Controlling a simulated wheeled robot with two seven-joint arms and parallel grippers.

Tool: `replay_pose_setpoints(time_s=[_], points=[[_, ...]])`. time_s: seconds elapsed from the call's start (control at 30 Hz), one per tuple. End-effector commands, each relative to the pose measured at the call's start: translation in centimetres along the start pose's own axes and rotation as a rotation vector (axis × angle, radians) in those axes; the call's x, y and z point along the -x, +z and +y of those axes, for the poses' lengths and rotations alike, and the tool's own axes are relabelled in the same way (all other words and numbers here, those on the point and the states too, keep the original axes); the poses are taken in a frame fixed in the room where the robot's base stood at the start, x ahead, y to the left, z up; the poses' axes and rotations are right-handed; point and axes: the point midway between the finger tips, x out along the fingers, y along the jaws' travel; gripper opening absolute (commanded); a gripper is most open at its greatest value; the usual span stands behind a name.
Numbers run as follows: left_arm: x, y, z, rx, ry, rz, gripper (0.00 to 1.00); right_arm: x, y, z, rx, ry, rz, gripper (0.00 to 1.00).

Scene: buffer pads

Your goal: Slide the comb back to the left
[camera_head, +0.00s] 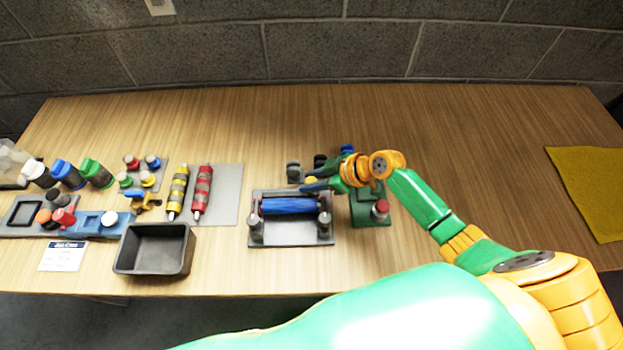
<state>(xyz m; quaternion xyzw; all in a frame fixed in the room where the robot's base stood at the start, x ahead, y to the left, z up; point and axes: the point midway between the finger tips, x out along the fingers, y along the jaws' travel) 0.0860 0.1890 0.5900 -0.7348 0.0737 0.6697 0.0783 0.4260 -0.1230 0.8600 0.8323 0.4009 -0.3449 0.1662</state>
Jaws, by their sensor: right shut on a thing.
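A grey roller stand (257,237) with a blue roller (288,205) lying across it sits in the middle of the table. My right gripper (313,186) reaches in from the right to the back right of the roller. The rest of the comb is too small or too hidden by the roller and the gripper to make out. My left gripper is not in view.
A green stand with a red-topped knob (381,207) is close right of the roller stand. Dark knobs stand behind it. Left are a grey mat (228,192) with yellow and red rollers, an empty dark tray (155,262) and several bottles. A yellow cloth (590,185) lies far right.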

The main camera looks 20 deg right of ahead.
Motion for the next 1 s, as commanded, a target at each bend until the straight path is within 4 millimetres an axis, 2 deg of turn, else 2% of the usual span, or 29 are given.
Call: replay_pose_setpoints(time_s=[0.77,0.87,1.0], points=[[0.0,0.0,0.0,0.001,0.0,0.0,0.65,0.0,-0.1,0.0,0.001,0.001,0.001,0.0],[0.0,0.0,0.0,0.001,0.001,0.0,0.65,-0.8,-0.8,-0.4,0.001,-0.001,0.002,0.0],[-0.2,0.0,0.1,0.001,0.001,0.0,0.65,-3.2,-3.2,-1.8,0.001,-0.003,0.005,0.0]])
